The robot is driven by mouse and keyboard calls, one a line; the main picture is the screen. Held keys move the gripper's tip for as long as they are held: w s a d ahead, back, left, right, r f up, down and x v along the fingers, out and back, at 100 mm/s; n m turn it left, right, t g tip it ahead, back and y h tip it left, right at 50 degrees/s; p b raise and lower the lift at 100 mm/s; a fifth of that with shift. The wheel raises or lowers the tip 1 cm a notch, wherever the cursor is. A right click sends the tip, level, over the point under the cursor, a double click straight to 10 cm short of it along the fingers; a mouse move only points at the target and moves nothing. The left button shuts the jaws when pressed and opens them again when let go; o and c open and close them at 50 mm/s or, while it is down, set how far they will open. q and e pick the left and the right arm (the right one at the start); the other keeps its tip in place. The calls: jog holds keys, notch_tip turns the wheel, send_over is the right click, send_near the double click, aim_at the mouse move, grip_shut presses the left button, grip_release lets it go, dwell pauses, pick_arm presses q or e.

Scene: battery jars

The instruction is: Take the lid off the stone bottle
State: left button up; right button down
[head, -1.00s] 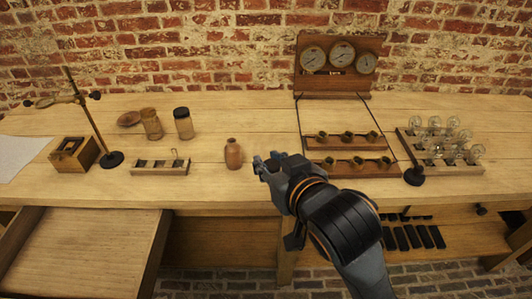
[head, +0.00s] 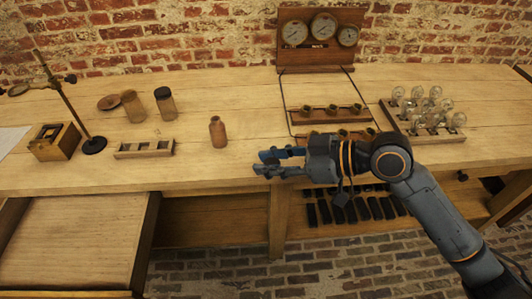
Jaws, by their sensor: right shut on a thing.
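The stone bottle (head: 217,132) is a small brown bottle with a short neck. It stands upright on the workbench, left of centre, and no lid shows on its mouth. My right gripper (head: 262,163) is to the right of the bottle and nearer the bench's front edge, apart from it. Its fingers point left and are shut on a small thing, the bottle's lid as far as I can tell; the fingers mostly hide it. My left gripper is not in view.
A wooden tray (head: 144,149), a dark-lidded jar (head: 165,104) and an open jar (head: 133,107) stand left of the bottle. A stand (head: 93,145) is farther left. Glass bulbs fill a rack (head: 440,137) at right. An open drawer (head: 75,245) juts out at front left.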

jog(key=shift+s+d+f+n+g+y, duration=0.2)
jog(key=shift+f+n+g, duration=0.3)
jog(key=shift+n+g, duration=0.4)
jog(key=shift+s+d+f+n+g+y, duration=0.1)
jog(key=shift+d+f+n+g+y, duration=0.3)
jog(key=shift+n+g, duration=0.5)
jog(key=shift+a, duration=0.1)
